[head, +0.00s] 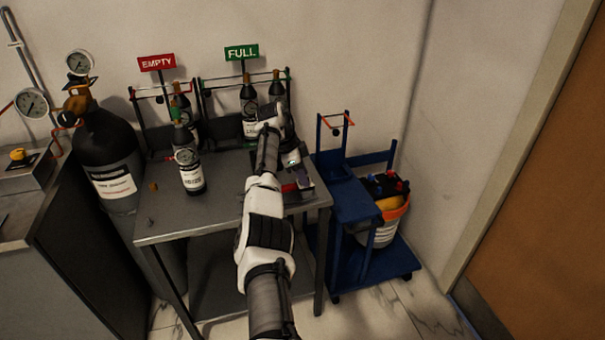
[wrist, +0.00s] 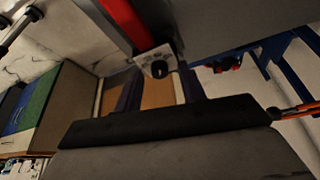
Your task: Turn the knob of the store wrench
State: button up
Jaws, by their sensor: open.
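In the wrist view a red bar with a pale grey end block (wrist: 153,60) sticks out at the table's edge; it looks like the store wrench, but I cannot be sure. A small dark round spot (wrist: 158,69) on its end face may be the knob or a hole. My gripper (wrist: 161,80) is open, with one dark finger on each side below this block in the picture; I cannot tell whether they touch it. In the head view my gripper (head: 303,179) is at the table's right end, beside a small red part (head: 289,188). The wrist hides part of that area.
The grey table (head: 225,215) carries a small dark bottle (head: 188,170) at its left; other bottles stand in racks under EMPTY (head: 156,63) and FULL (head: 241,52) signs. A blue cart (head: 357,208) with a bucket (head: 383,231) stands close at the right. A large cylinder (head: 107,150) is at the left.

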jog(key=b+v, duration=0.1)
jog(key=v, duration=1.2)
jog(key=shift+a+r, duration=0.2)
jog(key=shift+r, duration=0.2)
